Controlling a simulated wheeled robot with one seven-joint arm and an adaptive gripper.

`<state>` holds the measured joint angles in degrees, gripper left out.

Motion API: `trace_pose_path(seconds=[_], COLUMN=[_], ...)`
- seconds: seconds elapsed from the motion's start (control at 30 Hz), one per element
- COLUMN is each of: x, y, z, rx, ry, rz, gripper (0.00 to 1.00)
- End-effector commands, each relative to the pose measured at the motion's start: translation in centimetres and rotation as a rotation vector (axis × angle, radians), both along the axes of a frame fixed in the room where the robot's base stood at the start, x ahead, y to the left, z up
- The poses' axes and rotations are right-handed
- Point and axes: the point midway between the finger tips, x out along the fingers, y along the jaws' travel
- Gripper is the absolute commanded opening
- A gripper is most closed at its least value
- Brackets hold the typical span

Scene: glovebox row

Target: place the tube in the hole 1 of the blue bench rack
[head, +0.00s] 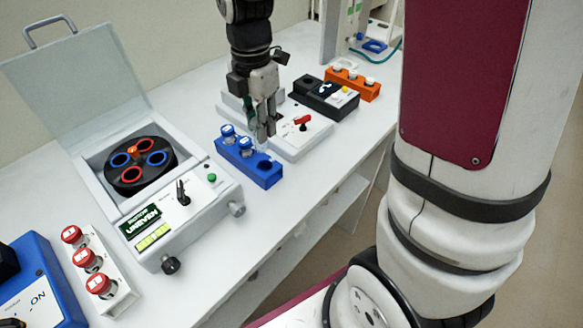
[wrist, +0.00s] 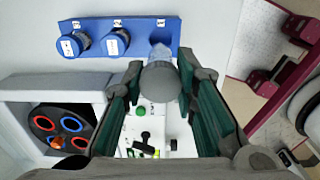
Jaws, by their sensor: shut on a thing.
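My gripper (head: 265,127) points down over the blue bench rack (head: 268,180). It is shut on the tube (head: 261,144), whose clear lower part shows faintly below the fingers. In the wrist view the tube's grey, round top (wrist: 160,82) sits between the fingers, and its clear body (wrist: 160,52) overlaps the right end of the rack (wrist: 139,24). Two blue-capped tubes stand in the rack's other places (head: 228,131) (head: 245,145). A dark opening (head: 265,166) shows at the rack's near end. I cannot tell whether the held tube's tip is inside a hole.
A centrifuge (head: 187,209) with its lid up stands left of the rack. A white device with a red switch (head: 302,124), a black device (head: 325,96) and an orange rack (head: 366,91) stand behind and right. A white rack of red-capped tubes (head: 112,290) is at front left.

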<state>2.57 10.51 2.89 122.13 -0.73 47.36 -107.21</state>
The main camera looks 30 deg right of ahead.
Motion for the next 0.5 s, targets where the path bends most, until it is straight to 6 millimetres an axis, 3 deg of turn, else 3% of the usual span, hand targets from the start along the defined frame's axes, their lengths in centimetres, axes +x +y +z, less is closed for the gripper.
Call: trace_pose_path(seconds=[0.2, 0.5], x=[-0.1, -0.1], y=[0.0, 0.0], z=[-4.0, -7.1], rx=[0.000, 0.000], ry=[0.005, 0.004], rz=[0.002, 0.001], gripper=[0.05, 0.05])
